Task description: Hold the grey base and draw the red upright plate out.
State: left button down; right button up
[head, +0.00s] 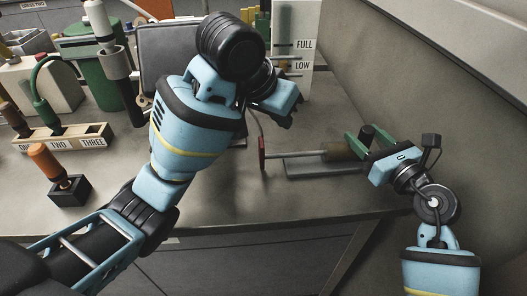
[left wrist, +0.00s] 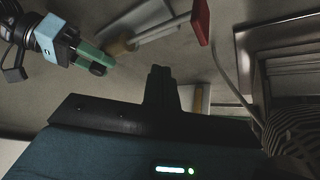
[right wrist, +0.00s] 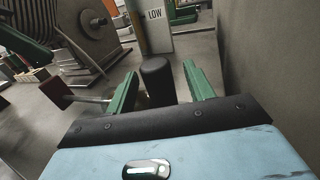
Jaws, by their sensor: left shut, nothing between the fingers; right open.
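The red upright plate (head: 262,153) stands at the left end of a thin rod that runs to a brown cylinder (head: 343,149). The grey base (head: 310,168) lies flat on the table below the rod. The plate also shows at the top of the left wrist view (left wrist: 201,20). My left gripper (head: 287,118) is shut and empty, above and to the right of the plate, apart from it. My right gripper (head: 364,139) is open at the base's right end. A black post (right wrist: 157,80) stands between its green fingers; I cannot tell whether they touch it.
A white FULL/LOW panel (head: 297,45) stands behind. A grey upright panel (head: 172,60) is behind my left arm. A wooden ONE-TWO-THREE rack (head: 60,137) and a black block with an orange-topped handle (head: 68,190) are at left. A grey wall closes the right side. The table front is clear.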

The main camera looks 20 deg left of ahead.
jog(key=shift+v, duration=4.2)
jog(key=shift+r, duration=0.1)
